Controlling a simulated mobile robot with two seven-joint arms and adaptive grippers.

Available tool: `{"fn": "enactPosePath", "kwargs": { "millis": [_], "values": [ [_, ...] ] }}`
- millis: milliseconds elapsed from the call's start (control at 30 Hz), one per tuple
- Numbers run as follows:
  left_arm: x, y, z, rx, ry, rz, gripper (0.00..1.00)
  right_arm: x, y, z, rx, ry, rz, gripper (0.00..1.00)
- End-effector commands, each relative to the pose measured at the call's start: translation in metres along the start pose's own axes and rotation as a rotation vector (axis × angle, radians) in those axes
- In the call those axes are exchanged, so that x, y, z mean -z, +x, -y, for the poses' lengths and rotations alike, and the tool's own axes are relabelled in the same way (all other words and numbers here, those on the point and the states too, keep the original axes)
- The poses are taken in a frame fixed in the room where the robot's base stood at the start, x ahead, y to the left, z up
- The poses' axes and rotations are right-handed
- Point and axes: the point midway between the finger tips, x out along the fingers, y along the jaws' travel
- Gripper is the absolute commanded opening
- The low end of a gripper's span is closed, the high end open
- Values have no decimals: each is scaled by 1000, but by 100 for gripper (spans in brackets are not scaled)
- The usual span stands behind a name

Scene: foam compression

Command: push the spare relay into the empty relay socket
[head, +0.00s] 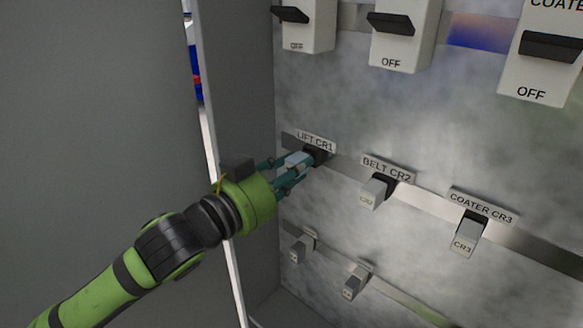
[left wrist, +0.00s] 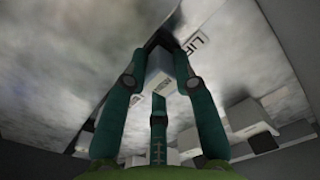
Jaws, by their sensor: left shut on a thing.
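My left gripper (head: 293,172) reaches in from the left at the socket labelled LIFT CR1. Its teal fingers are closed around a light grey relay (head: 297,160). The relay also shows between the fingers in the left wrist view (left wrist: 160,65), with the gripper (left wrist: 158,80) around it. The dark relay socket (head: 316,155) is right at the relay's far end. The fingers partly hide this meeting place, so I cannot tell whether the relay is seated or only touching. My right gripper is not in view.
Relays CR2 (head: 372,192) and CR3 (head: 467,236) sit in sockets to the right on the same rail. Two smaller grey units (head: 301,247) (head: 355,282) are on a lower rail. Breakers (head: 401,38) line the top. A grey cabinet wall (head: 238,75) stands close on the left.

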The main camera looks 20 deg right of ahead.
Motion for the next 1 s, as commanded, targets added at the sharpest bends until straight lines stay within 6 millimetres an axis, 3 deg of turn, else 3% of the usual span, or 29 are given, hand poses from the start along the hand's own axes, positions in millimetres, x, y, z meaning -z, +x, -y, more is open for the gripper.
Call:
{"fn": "enactPosePath", "kwargs": {
  "millis": [700,733,800,1000],
  "values": [
    [1,15,0,1,1,-1,0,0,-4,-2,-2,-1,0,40],
    [1,15,0,1,1,-1,36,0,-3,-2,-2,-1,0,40],
    [1,14,0,1,1,-2,55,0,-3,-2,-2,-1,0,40],
    [1,14,0,0,1,-1,55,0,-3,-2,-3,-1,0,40]
  ]
}}
